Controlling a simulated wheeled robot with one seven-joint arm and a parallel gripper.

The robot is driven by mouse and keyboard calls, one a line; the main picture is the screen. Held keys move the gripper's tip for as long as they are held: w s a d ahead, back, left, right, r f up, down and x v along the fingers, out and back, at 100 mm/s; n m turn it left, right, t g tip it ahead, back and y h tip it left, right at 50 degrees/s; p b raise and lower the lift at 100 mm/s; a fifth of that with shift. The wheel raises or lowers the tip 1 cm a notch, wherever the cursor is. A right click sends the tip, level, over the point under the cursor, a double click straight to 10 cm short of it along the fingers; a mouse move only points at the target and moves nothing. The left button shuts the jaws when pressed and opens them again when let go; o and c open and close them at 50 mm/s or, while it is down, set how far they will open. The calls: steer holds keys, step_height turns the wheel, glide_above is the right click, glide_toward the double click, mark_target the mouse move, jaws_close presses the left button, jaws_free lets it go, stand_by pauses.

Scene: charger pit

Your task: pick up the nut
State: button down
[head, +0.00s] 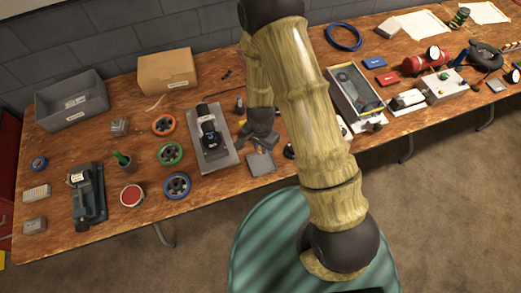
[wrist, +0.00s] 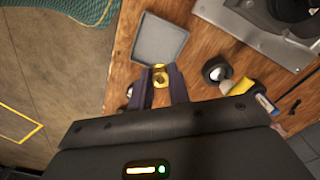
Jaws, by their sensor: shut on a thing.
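The brass-coloured nut (wrist: 159,82) is between the two fingertips of my gripper (wrist: 158,88) in the wrist view. My gripper is shut on it. In the head view my gripper (head: 258,138) is over the wooden bench, and the nut cannot be made out there. A shallow grey square tray (wrist: 160,38) lies just beyond the fingertips in the wrist view. The tray also shows in the head view (head: 261,164), near the bench's front edge. I cannot tell how high the nut is above the bench.
A black device on a metal plate (head: 213,158) stands left of my gripper. Several coloured rings, a grey bin (head: 70,108) and a cardboard box (head: 168,73) are farther left. A black roller-like part (wrist: 214,70) and a yellow part (wrist: 240,92) lie close right in the wrist view.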

steer(key=shift+w, duration=0.15)
steer(key=shift+a, duration=0.1)
stand_by(0.3)
steer(key=w+d+f+n, duration=0.1)
steer(key=w+d+n, duration=0.6)
steer(key=d, duration=0.5)
steer(key=shift+w+d+n, duration=0.15)
steer(key=shift+w+n, duration=0.15)
steer(key=shift+w, duration=0.2)
steer(key=shift+w, duration=0.1)
